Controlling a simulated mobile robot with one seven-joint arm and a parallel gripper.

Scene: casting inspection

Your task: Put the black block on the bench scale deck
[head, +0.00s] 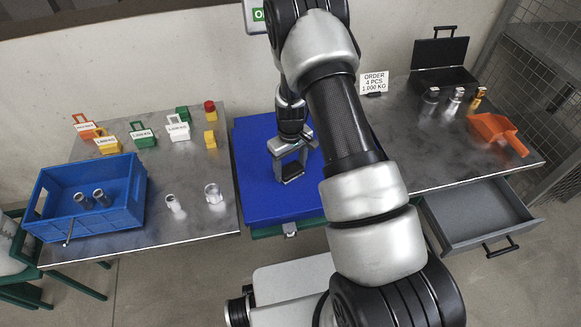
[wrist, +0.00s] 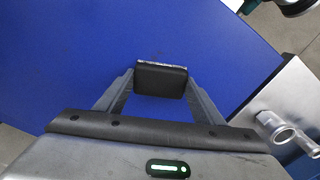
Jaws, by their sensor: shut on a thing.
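The black block (wrist: 160,81) is between the two fingers of my gripper (wrist: 161,88) in the wrist view, and the fingers are shut on it. In the head view my gripper (head: 291,167) points down over the blue bench scale deck (head: 255,195), with the block (head: 292,172) at its fingertips. The blue deck also fills much of the wrist view (wrist: 60,70). I cannot tell whether the block touches the deck or hangs just above it.
A blue crate (head: 112,218) with metal parts stands on the left table, beside two loose castings (head: 212,193) and several coloured weights. The right table holds an order card (head: 374,82), a black case (head: 441,80) and an orange scoop (head: 497,133). A drawer (head: 470,215) stands open.

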